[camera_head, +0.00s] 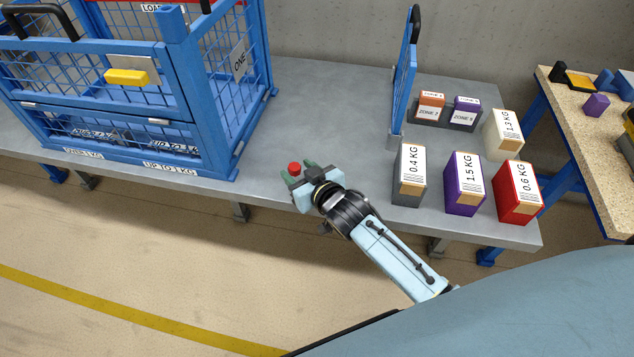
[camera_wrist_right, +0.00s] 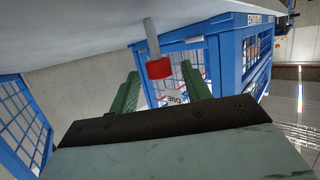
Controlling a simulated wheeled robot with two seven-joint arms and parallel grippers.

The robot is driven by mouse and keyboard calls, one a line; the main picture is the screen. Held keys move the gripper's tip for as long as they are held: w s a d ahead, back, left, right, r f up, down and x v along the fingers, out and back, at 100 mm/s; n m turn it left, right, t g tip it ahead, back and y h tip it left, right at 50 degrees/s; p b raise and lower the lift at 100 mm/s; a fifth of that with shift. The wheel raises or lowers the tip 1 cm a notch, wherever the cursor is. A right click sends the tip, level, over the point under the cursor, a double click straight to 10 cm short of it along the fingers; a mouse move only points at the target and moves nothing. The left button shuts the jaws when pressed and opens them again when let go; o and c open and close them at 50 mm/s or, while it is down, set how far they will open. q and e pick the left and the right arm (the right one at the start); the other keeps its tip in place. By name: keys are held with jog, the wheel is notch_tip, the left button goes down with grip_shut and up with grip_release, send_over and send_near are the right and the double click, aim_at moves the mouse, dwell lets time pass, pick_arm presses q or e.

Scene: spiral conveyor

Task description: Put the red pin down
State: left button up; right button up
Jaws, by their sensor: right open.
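The red pin (camera_head: 294,168) shows its red head near the front edge of the grey table, just at the tips of my right gripper (camera_head: 297,173). In the right wrist view the pin (camera_wrist_right: 158,67) shows a red head and a grey shaft that runs to the pale table surface, so it appears to stand upright. My right gripper's green fingers (camera_wrist_right: 160,72) are apart, one on each side of the red head in the picture. I cannot tell whether either finger touches it. My left gripper is not in view.
A blue mesh cage (camera_head: 185,110) stands left of my right gripper. To the right stand a grey box (camera_head: 410,176), a purple box (camera_head: 464,184), a red box (camera_head: 517,193) and a blue mesh panel (camera_head: 404,75). The grey table (camera_head: 325,110) is clear behind the gripper.

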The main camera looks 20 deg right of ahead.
pick_arm(q)
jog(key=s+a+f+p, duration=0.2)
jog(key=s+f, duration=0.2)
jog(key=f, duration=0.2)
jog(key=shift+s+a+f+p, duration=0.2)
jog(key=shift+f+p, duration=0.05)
jog(key=shift+p, duration=0.1)
pick_arm(e)
jog(key=v, duration=0.9)
jog(key=shift+s+r, duration=0.15)
jog(key=shift+s, duration=0.1)
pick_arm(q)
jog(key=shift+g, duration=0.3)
pick_arm(e)
jog(key=shift+d, duration=0.1)
